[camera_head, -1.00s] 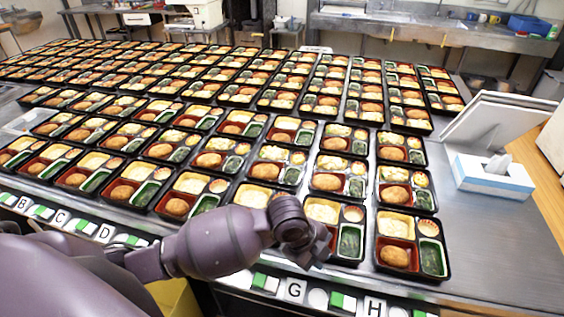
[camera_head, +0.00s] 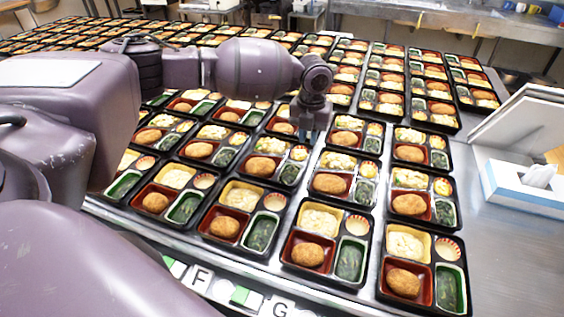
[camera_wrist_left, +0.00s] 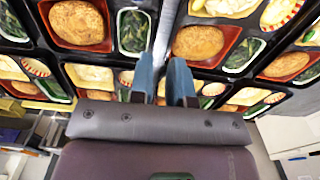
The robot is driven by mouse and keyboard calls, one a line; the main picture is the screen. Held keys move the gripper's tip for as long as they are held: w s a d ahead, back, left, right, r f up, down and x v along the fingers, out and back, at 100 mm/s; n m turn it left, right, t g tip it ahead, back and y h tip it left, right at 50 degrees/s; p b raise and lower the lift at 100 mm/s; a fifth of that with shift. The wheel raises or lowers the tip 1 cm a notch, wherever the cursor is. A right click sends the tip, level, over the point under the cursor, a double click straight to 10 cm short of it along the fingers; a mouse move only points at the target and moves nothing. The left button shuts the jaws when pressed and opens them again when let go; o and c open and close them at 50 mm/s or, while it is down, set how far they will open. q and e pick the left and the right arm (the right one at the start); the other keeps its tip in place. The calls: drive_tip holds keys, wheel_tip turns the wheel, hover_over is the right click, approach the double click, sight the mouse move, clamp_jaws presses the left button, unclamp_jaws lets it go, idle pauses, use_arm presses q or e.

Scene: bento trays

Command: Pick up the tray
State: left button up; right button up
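Many black bento trays stand in rows on a steel table; which one the task means cannot be told. My left gripper (camera_head: 313,132) points down over the rows in the head view, between a tray (camera_head: 290,165) with a round fried piece, rice and greens and a similar tray (camera_head: 368,160) to its right. In the left wrist view the left gripper's (camera_wrist_left: 163,68) two blue-grey fingers stand apart with nothing between them. Trays lie on both sides, a tray (camera_wrist_left: 106,48) to the left and a tray (camera_wrist_left: 168,50) to the right. My right gripper is not in view.
A tissue box (camera_head: 530,186) stands on the bare steel strip at the right. Lettered labels, F and G, run along the front edge (camera_head: 240,294). Trays sit close together with narrow gaps. A sink counter (camera_head: 440,20) is at the back.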

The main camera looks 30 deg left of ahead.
use_arm(q)
hover_over(306, 164)
wheel_tip(306, 164, down, 6)
drive_tip(key=shift+s+r, duration=0.15)
wheel_tip(306, 164, down, 4)
drive_tip(key=shift+s+f+b, duration=0.1)
drive_tip(key=shift+b, duration=0.2)
drive_tip(key=shift+f, duration=0.2)
drive_tip(key=shift+c, duration=1.3)
clamp_jaws()
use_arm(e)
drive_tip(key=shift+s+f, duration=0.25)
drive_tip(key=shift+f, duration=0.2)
